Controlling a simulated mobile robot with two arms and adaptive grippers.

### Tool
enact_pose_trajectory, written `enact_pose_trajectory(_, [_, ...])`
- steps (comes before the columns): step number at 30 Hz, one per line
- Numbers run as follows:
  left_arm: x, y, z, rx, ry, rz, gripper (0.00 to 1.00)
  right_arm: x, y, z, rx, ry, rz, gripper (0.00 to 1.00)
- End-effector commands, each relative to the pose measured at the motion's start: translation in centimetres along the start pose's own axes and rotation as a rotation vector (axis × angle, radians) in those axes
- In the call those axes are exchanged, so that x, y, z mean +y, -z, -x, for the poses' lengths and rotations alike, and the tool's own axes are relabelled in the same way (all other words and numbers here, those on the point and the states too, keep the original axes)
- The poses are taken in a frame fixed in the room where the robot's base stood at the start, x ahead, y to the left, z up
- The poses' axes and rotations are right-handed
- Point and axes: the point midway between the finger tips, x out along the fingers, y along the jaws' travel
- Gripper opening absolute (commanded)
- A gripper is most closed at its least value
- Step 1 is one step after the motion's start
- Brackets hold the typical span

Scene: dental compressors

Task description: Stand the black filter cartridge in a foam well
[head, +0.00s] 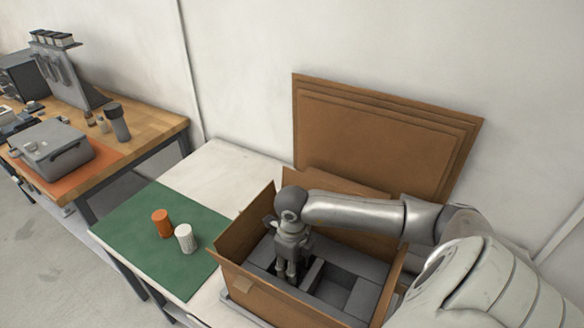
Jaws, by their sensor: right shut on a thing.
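My right gripper (286,274) reaches down into an open cardboard box, fingers pointing down at the grey foam insert (347,288). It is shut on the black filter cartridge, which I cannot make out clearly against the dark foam. Whether the cartridge is inside a well or above one cannot be told. The foam has several dark wells, with open ones showing right of the gripper. My left gripper is not in view.
An orange cartridge (161,223) and a white cartridge (185,238) stand on a green mat (150,256) left of the box (243,284). Raised box flaps surround the foam. Flat cardboard sheets (380,131) lean on the wall behind. A wooden workbench (160,124) stands further left.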

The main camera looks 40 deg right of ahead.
Motion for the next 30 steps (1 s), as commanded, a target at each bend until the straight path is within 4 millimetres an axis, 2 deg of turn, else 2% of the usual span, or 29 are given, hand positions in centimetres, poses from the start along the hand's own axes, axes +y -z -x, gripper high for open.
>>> enact_pose_trajectory(10, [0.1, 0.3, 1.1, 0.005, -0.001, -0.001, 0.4, 0.0, 0.0, -3.9, 0.0, 0.0, 0.0, 0.15])
enact_pose_trajectory(22, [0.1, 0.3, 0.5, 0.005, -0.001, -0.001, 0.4, 0.0, 0.0, -4.7, -0.001, 0.002, 0.001, 0.15])
enact_pose_trajectory(23, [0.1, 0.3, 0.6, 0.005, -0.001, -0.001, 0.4, 0.0, 0.0, -4.6, -0.001, 0.002, 0.001, 0.42])
enact_pose_trajectory(24, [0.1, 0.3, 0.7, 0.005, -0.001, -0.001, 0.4, 0.0, 0.0, -4.5, -0.001, 0.001, 0.001, 0.47])
enact_pose_trajectory(30, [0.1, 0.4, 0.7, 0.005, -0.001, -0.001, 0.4, 0.0, 0.0, -4.5, -0.001, 0.001, 0.001, 0.48])
